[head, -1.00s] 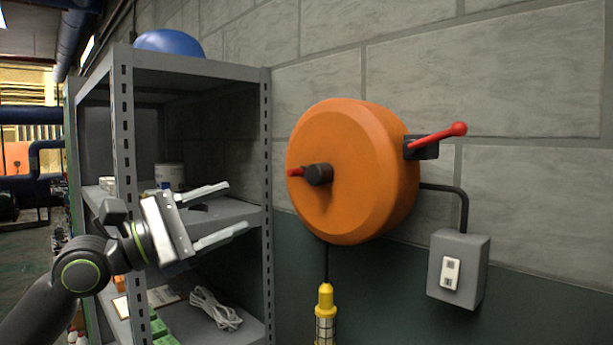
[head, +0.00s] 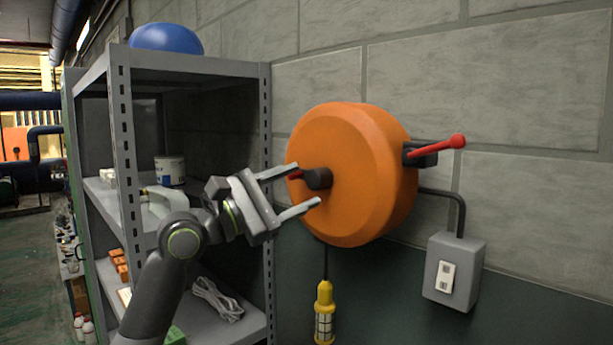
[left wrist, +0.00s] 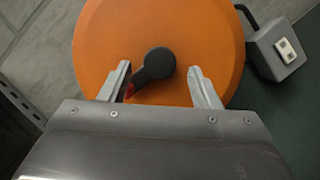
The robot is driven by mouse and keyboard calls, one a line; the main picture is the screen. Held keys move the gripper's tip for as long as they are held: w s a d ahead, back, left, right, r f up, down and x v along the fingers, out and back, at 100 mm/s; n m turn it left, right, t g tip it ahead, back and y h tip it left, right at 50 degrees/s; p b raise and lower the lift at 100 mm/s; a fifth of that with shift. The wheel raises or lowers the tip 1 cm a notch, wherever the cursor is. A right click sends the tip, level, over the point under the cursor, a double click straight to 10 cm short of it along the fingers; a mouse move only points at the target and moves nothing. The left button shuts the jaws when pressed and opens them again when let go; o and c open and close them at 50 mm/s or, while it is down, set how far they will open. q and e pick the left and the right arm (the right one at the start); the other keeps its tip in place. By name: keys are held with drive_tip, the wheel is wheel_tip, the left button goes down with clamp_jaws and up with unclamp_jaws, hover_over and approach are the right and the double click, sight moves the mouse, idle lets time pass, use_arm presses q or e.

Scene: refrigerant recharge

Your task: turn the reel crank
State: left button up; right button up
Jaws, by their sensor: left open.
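The orange reel (head: 350,200) is mounted on the wall. Its crank has a black hub (head: 318,178) at the reel's centre and a short red grip (head: 294,175) pointing left. In the left wrist view the black crank arm (left wrist: 155,66) slants down-left to the red grip (left wrist: 129,91), beside the left fingertip. My left gripper (head: 305,185) is open in front of the reel, its two fingers apart on either side of the crank in the picture. I cannot tell whether a finger touches it. My right gripper is not in view.
A red lever (head: 438,147) sticks out at the reel's right side. A grey switch box (head: 453,270) is on the wall at lower right. A yellow work lamp (head: 324,310) hangs below the reel. A grey metal shelf (head: 122,150) stands left, close to my left arm.

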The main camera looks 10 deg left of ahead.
sight(309, 177)
use_arm(q)
drive_tip(key=shift+p+x, duration=0.3)
drive_tip(key=shift+x, duration=1)
drive_tip(key=c, duration=1)
drive_tip(key=shift+m+g, duration=0.3)
drive_tip(key=shift+m, duration=0.3)
